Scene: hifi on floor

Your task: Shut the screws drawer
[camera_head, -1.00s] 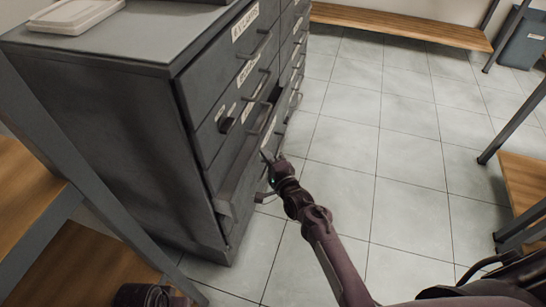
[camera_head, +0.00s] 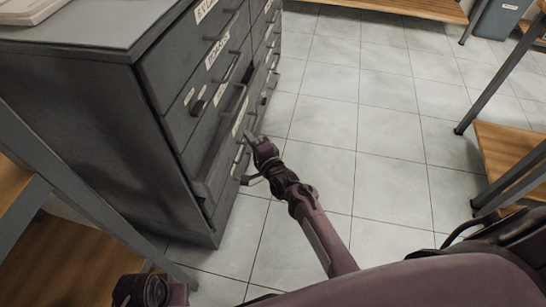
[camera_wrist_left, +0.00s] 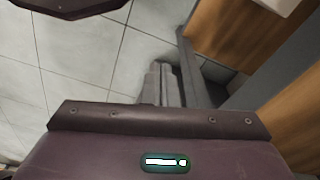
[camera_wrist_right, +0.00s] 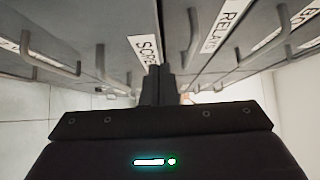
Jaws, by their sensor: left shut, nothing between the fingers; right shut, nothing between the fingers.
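The screws drawer (camera_head: 222,150) is in the grey cabinet's front in the head view, its front standing slightly proud of the drawers above. Its label, partly hidden and starting "SCRE", shows in the right wrist view (camera_wrist_right: 146,50). My right gripper (camera_head: 250,138) is shut and empty, its tips at or very close to the drawer front beside the label; I cannot tell whether they touch. Its closed fingers show in the right wrist view (camera_wrist_right: 158,72). My left gripper is shut and empty in the left wrist view (camera_wrist_left: 165,68), above the floor.
The grey cabinet (camera_head: 90,110) has several other labelled drawers with bar handles, including one marked relays (camera_wrist_right: 222,30). A wooden bench (camera_head: 400,8) stands at the back and another (camera_head: 510,160) at the right. The tiled floor (camera_head: 370,130) between them is clear.

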